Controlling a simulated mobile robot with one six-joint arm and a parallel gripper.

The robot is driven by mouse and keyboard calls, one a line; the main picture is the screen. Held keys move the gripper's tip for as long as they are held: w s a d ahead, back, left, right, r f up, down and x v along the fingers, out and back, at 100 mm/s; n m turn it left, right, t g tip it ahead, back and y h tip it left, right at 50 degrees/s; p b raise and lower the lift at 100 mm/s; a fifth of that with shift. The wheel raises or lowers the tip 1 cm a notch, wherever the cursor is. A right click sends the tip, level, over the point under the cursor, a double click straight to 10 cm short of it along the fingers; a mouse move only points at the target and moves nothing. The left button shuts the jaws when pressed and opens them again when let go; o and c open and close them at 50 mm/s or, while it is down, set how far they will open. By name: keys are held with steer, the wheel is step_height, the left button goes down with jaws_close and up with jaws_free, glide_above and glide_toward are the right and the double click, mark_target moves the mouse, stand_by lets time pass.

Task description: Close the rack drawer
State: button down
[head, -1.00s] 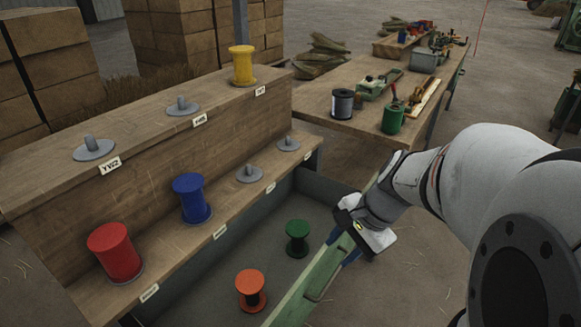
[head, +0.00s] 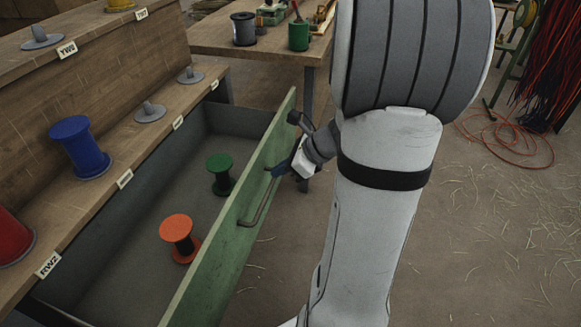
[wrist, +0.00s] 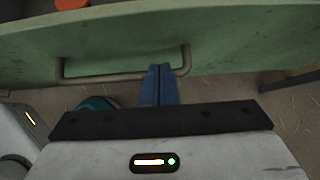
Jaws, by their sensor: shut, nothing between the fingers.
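The rack drawer (head: 240,205) is pulled out from under the wooden rack, with its green front to the right. A metal bar handle (head: 262,203) is on the outer face of that front; it also shows in the wrist view (wrist: 105,77). Inside lie an orange spool (head: 180,238) and a green spool (head: 221,174), both upright. My gripper (head: 278,170) is shut and empty, at the outer side of the drawer front near the handle's far end. In the wrist view its blue fingertips (wrist: 160,72) are together beside the handle's right end; whether they touch the front I cannot tell.
The rack (head: 95,190) holds a blue spool (head: 80,147), a red spool (head: 12,238) and empty pegs. A wooden table (head: 215,38) with a dark spool and green mug stands behind. An orange hose (head: 515,145) lies on the open, straw-strewn floor at right.

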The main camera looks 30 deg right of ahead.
mark_target(261, 179)
steer(key=b+x, duration=0.1)
steer(key=x, duration=0.3)
steer(key=shift+w, duration=0.1)
stand_by(0.3)
